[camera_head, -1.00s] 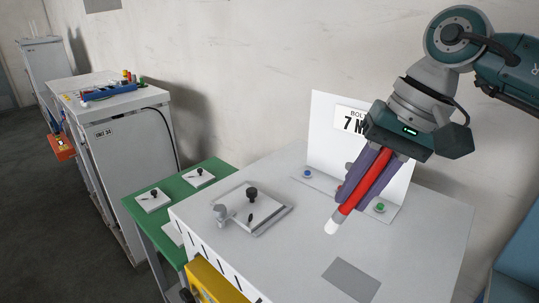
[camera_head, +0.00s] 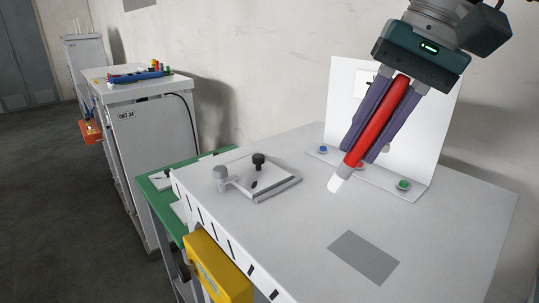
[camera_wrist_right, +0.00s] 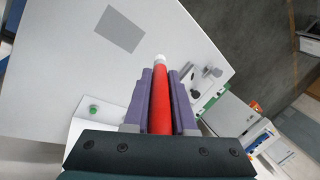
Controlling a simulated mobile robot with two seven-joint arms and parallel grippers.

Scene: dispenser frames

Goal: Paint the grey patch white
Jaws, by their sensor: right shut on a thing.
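The grey patch (camera_head: 363,258) is a flat grey rectangle on the white tabletop, near its front right in the head view. It also shows in the right wrist view (camera_wrist_right: 119,29), at the upper left. My right gripper (camera_head: 366,150) is shut on a red marker (camera_head: 384,121) with a white tip. The marker tilts down, its tip in the air above the table, up and left of the patch in the head view and apart from it. The right wrist view shows the red marker (camera_wrist_right: 160,100) between the purple fingers. My left gripper is not in view.
A white upright panel (camera_head: 418,130) with blue, red and green buttons stands behind the marker. A plate with a black knob (camera_head: 259,160) lies on the table's left. A yellow box (camera_head: 216,269) hangs at the front. The tabletop around the patch is clear.

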